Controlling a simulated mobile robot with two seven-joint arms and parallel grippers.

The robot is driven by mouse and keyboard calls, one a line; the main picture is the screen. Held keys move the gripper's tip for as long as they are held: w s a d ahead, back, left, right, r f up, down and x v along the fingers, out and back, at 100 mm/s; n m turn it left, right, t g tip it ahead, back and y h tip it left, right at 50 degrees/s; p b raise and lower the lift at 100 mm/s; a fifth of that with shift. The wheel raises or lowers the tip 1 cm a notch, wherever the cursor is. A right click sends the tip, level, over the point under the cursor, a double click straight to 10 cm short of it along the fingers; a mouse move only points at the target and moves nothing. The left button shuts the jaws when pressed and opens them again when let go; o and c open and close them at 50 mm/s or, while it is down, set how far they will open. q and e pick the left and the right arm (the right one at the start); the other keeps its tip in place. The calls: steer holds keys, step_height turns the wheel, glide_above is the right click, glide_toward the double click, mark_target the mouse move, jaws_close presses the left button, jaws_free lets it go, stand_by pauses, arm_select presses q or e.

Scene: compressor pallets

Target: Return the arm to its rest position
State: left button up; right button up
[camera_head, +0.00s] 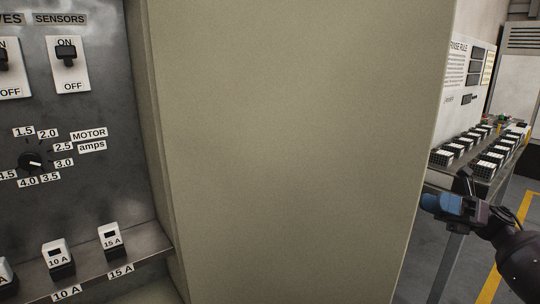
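My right arm comes in from the right edge. Its dark gripper with blue fingertips (442,204) points left, just right of the beige cabinet side. It is in front of the table with the small black and white blocks and a little below it. The fingers overlap from this angle, so I cannot tell whether they are open or shut. I see no object in them. My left arm and gripper are not in view.
A beige cabinet panel (295,140) fills the middle. A grey control panel (100,185) with switches, a dial and fuse blocks on a shelf is at left. A table (484,176) with several blocks stands at right, before a white board (462,85).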

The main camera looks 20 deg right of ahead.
steer(key=s+a+f+m+t+h+p, duration=0.1)
steer(key=s+a+f+m+t+h, duration=0.15)
steer(key=f+m+t+h, duration=0.4)
steer(key=s+a+f+m+t+h+p, duration=0.15)
steer(key=a+f+m+h, duration=0.25)
steer(key=f+m, duration=0.55)
steer(key=s+a+f+m+t+h, duration=0.25)
steer(key=f+m+t+h, duration=0.25)
steer(key=m, duration=0.7)
steer(key=s+a+f+m+g+h+p, duration=0.2)
steer(key=s+a+f+m+g+h, duration=0.3)
steer(key=s+a+f+m+g, duration=0.3)
steer(key=s+a+f+m, duration=0.4)
steer(key=s+a+m, duration=0.2)
steer(key=s, duration=0.2)
steer(key=shift+f+m+g, duration=0.2)
steer(key=shift+m+g, duration=0.2)
steer(key=shift+h, duration=0.25)
